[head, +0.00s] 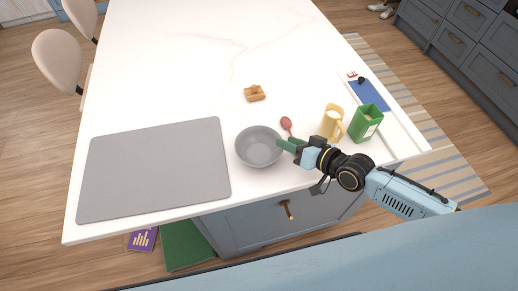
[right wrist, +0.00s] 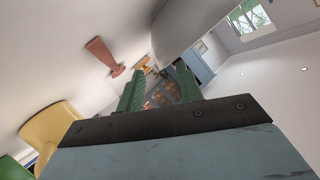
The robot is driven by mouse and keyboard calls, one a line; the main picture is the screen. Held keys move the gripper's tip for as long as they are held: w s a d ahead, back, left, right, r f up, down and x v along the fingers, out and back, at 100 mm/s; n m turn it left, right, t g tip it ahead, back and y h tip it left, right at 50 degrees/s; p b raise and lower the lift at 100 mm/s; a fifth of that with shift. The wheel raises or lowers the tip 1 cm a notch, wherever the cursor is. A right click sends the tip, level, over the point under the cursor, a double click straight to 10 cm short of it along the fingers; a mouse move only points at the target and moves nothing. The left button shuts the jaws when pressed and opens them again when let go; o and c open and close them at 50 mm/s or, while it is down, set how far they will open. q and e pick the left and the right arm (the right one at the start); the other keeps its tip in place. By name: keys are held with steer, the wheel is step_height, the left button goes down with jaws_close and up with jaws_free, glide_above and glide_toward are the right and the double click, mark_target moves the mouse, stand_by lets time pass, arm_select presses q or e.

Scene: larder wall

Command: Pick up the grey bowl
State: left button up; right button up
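The grey bowl (head: 256,149) stands upright on the white countertop, right of the grey mat. My right gripper (head: 282,144) reaches in from the right, its green fingertips at the bowl's right rim. In the right wrist view, the two green fingers (right wrist: 160,78) stand apart with a gap between them. The bowl (right wrist: 188,24) fills the upper middle of that view, just beyond the fingertips. I cannot tell whether its rim is between the fingers or whether they touch it. My left gripper is not in view.
A grey mat (head: 155,168) lies left, a small brown object (head: 254,93) behind. The countertop (head: 190,70) is clear farther back.

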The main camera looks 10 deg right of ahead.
mark_target(278, 136)
steer(key=x, duration=0.5)
steer(key=shift+s, duration=0.1)
steer(key=shift+d, duration=0.1)
jaws_close()
